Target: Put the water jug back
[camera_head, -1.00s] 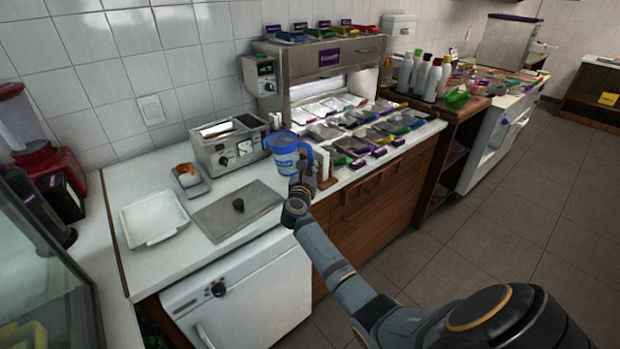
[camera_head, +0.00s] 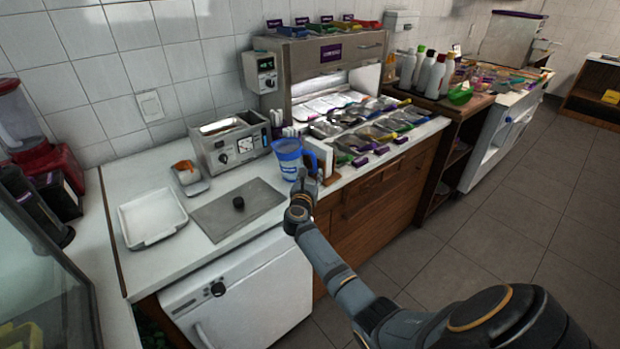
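The water jug (camera_head: 289,161) is blue and see-through with a pale label, and stands upright near the front of the white counter, right of the metal toaster-like machine. Its handle points right, toward my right gripper (camera_head: 306,180). My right gripper reaches in from the lower right and is at the handle side of the jug. It appears shut on the handle, though the fingertips are small and partly hidden. The jug's base is at or just above the counter; I cannot tell if it touches. My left gripper is not in view.
The toaster-like machine (camera_head: 229,142) is left of the jug. A grey board (camera_head: 222,214) with a black knob and a white tray (camera_head: 151,216) lie further left. The topping station (camera_head: 330,80) and its packets are behind and right. A white upright holder (camera_head: 322,157) is close right.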

